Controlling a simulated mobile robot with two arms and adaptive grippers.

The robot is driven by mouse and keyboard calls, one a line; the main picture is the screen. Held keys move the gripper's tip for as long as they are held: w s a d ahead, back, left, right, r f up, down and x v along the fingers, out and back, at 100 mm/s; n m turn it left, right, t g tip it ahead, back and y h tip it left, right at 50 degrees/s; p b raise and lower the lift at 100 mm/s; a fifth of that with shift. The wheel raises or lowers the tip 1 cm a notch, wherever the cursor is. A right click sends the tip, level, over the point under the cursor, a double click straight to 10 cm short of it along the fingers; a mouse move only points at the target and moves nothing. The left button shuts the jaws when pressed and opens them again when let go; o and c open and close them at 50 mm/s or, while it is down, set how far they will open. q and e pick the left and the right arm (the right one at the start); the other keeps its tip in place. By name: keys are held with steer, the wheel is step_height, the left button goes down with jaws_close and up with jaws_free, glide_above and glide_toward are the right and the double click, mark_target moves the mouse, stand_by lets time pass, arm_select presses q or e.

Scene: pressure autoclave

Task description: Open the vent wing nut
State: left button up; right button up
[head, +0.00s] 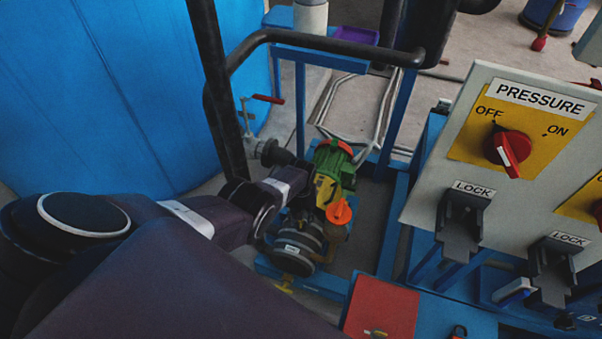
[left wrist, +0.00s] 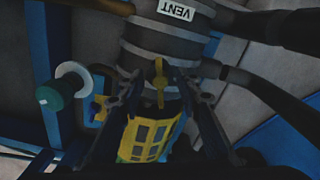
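The vent wing nut (left wrist: 160,82) is a small yellow piece in the left wrist view, against a grey ribbed cylinder. A white VENT label (left wrist: 176,10) shows upside down on that cylinder. The labelled cylinder (head: 296,249) also shows in the head view, low on the blue frame; I cannot make out the wing nut clearly there. My left gripper (left wrist: 160,84) is open, with one finger on each side of the wing nut. The fingers look apart from it; contact cannot be told. In the head view my left arm reaches toward the cylinder. My right gripper is not in view.
A panel (head: 421,180) with a red PRESSURE knob (head: 507,149) pointing near OFF and black lock brackets stands right. A dark pipe rail (head: 320,43) crosses above my arm.

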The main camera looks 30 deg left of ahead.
arm_select(q)
steer(key=shift+w+r, duration=0.1)
steer(key=shift+r, duration=1.45)
step_height(320, 180, up, 9)
